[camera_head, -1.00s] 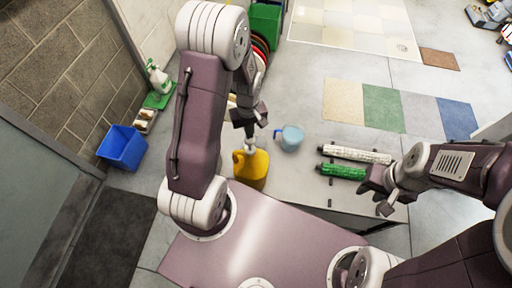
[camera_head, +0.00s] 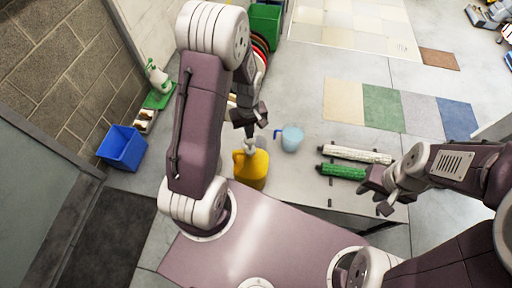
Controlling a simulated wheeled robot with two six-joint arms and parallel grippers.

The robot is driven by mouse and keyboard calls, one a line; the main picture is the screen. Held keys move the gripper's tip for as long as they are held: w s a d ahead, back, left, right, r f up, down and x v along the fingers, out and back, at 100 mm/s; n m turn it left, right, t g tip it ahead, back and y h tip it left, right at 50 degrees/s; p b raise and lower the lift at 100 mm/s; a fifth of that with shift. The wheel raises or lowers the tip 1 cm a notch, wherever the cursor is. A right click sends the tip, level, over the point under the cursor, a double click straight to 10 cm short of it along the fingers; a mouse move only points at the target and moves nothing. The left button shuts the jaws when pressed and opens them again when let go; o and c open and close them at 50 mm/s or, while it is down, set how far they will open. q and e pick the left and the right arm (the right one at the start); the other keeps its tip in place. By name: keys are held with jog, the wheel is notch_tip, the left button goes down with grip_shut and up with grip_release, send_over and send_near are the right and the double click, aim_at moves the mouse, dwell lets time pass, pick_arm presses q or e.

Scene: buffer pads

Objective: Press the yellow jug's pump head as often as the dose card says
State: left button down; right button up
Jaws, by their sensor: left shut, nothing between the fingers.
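The yellow jug (camera_head: 252,170) stands upright on the grey table, just beyond my purple base top. Its pale pump head (camera_head: 249,146) is on top, partly covered by my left gripper. My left gripper (camera_head: 249,134) points down, shut and empty, right over the pump head; whether it touches the head I cannot tell. My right gripper (camera_head: 374,190) is at the right end of the table beside the green roll, and its finger opening is not clear. I cannot make out a dose card.
A light blue cup (camera_head: 291,139) stands right of the jug. A white roll (camera_head: 357,154) and a green roll (camera_head: 341,171) lie further right on the table. A blue bin (camera_head: 122,148) and a spray bottle (camera_head: 158,78) are on the floor at left.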

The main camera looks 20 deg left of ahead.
pick_arm(q)
jog(key=shift+s+f+b, duration=0.1)
jog(key=shift+f+b, duration=1.65)
jog(key=shift+f, duration=0.6)
jog(key=shift+r, duration=0.2)
notch_tip(320, 180, up, 4)
jog(key=p, duration=0.4)
jog(key=shift+r, duration=0.25)
jog(key=shift+f, duration=0.25)
jog(key=shift+f+b, duration=1.6)
jog(key=shift+f, duration=0.5)
notch_tip(320, 180, up, 4)
jog(key=p, duration=0.4)
jog(key=shift+r, duration=0.25)
